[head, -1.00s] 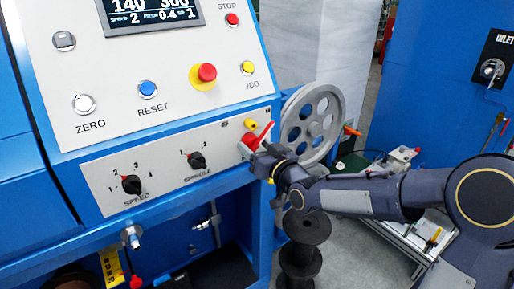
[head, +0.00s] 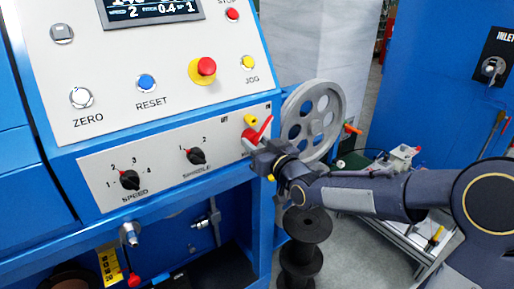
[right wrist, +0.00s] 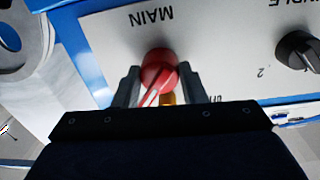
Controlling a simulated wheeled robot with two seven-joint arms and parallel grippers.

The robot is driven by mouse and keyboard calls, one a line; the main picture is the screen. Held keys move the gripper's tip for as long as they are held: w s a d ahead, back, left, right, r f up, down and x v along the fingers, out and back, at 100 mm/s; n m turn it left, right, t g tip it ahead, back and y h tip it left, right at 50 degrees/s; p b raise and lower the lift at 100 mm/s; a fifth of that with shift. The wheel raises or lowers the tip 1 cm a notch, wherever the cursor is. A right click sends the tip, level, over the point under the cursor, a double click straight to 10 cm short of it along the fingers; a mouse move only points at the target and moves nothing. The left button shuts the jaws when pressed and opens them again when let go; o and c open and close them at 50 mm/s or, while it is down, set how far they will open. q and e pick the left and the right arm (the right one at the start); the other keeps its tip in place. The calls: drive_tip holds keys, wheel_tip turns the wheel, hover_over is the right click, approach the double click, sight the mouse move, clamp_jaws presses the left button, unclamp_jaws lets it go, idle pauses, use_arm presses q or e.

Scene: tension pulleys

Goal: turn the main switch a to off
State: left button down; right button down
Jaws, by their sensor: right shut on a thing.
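The main switch (head: 251,134) is a red rotary knob at the right end of the lower grey control panel. Its red lever slants up to the right in the head view. In the right wrist view, the knob (right wrist: 158,70) sits below the word MAIN, which appears upside down, and shows a pale pointer stripe. My right gripper (head: 259,149) is at the switch; its fingers (right wrist: 158,88) lie on both sides of the knob, shut on it. The gripper body hides part of the knob and the panel lettering beside it. My left gripper is not in view.
The black spindle knob (head: 195,156) and speed knob (head: 130,180) are left of the switch. A grey pulley wheel (head: 312,118) stands close on the right, above a black spool (head: 305,226).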

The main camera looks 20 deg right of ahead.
drive_tip(key=shift+d+n+y+b, duration=0.1)
drive_tip(key=shift+n+y+b, duration=0.2)
drive_tip(key=shift+n+b, duration=3.65)
drive_tip(key=shift+d+n+y+b, duration=0.1)
drive_tip(key=shift+n+y+b, duration=0.2)
drive_tip(key=shift+n+b, duration=3.6)
drive_tip(key=shift+n+p, duration=0.85)
drive_tip(key=shift+n, duration=0.2)
drive_tip(key=c, duration=0.9)
unclamp_jaws()
drive_tip(key=shift+r, duration=0.1)
